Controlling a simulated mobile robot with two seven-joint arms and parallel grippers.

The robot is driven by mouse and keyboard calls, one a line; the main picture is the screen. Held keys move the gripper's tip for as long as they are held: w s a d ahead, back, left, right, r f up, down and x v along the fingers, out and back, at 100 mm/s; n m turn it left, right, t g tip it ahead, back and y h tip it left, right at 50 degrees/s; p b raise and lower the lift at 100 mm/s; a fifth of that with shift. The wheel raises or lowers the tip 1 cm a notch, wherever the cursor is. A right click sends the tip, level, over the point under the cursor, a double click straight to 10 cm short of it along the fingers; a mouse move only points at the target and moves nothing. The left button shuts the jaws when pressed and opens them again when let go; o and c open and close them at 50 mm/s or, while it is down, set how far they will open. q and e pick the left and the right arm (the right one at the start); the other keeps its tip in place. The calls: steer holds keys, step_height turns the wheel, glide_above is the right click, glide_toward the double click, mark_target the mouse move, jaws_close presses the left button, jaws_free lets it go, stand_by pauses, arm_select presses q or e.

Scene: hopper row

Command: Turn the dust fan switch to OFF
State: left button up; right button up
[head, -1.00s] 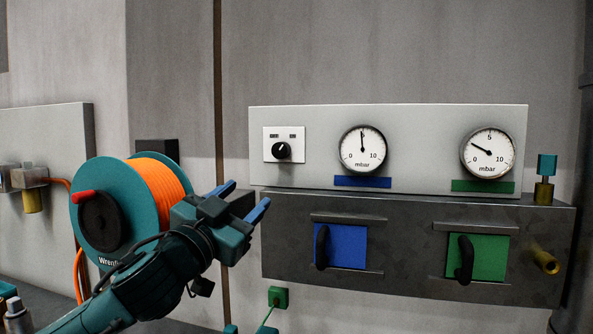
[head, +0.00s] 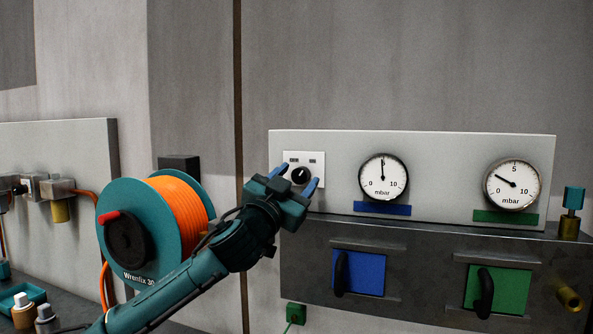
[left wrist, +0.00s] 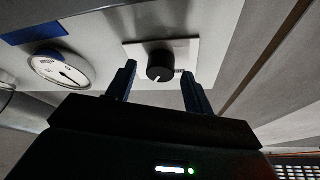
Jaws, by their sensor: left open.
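The dust fan switch (head: 301,175) is a black rotary knob with a white pointer line on a white plate (head: 318,158), at the left end of the pale panel. Two small dark labels sit above the knob; their words are too small to read. My left gripper (head: 296,184) is open, with its blue fingertips just in front of the plate, one on each side of the knob in the picture. In the left wrist view the knob (left wrist: 160,66) shows between and beyond the fingers, which do not appear to grip it. My right gripper is not in view.
Two mbar gauges (head: 383,177) (head: 513,186) are on the pale panel (head: 440,150). Below are a blue hatch (head: 368,272) and a green hatch (head: 510,292) with dark handles. An orange hose reel (head: 182,205) stands left, close to my left arm.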

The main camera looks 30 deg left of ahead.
arm_select(q)
steer(key=shift+w+r, duration=0.1)
steer(key=shift+w, duration=0.15)
steer(key=shift+c, duration=0.5)
steer(key=c, duration=0.9)
